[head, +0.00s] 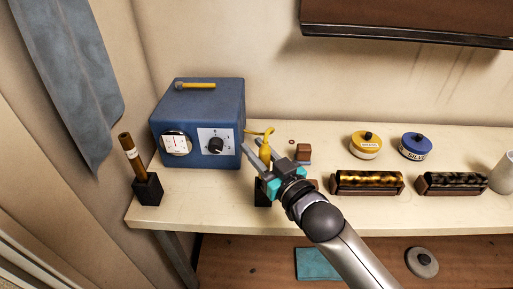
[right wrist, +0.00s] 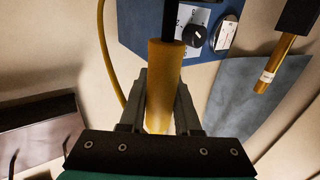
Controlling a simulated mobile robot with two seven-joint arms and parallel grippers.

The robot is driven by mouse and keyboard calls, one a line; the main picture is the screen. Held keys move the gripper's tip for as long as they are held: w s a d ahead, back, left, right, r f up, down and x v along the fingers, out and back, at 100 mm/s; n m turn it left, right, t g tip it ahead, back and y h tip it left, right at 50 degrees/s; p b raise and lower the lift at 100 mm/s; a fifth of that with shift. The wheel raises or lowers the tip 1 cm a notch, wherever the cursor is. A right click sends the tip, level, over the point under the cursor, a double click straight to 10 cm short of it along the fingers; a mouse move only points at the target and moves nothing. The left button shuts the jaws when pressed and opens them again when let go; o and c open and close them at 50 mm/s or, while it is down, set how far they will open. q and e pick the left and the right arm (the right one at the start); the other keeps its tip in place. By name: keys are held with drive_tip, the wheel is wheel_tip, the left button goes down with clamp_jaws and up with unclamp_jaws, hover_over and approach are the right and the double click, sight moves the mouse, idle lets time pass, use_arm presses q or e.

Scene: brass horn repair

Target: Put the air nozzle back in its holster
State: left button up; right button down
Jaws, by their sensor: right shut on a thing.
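The air nozzle (head: 266,154) is yellow, with a yellow hose looping from its top toward the blue box. My right gripper (head: 258,154) is shut on its body. In the right wrist view the yellow nozzle body (right wrist: 165,75) lies between the fingers (right wrist: 160,110), with a narrow black part beyond it. The black holster (head: 262,193) stands on the bench just below the gripper and is partly hidden by it. I cannot tell whether the nozzle's lower end is inside the holster or above it. My left gripper is not in view.
A blue box (head: 200,122) with a gauge and knob stands behind left. A brown stick (head: 131,155) stands in a black block (head: 148,188) at the bench's left end. Brown blocks, tins (head: 366,144) and brush-like rolls (head: 367,182) lie to the right.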

drive_tip(key=shift+r+p, duration=0.1)
drive_tip(key=shift+p, duration=0.75)
idle(1.3)
drive_tip(key=shift+f+b, duration=1.7)
drive_tip(key=shift+f, duration=1.05)
drive_tip(key=shift+r, duration=0.15)
wheel_tip(320, 180, up, 4)
drive_tip(key=p, duration=0.5)
drive_tip(key=shift+r, duration=0.25)
drive_tip(key=shift+p, duration=0.45)
idle(1.5)
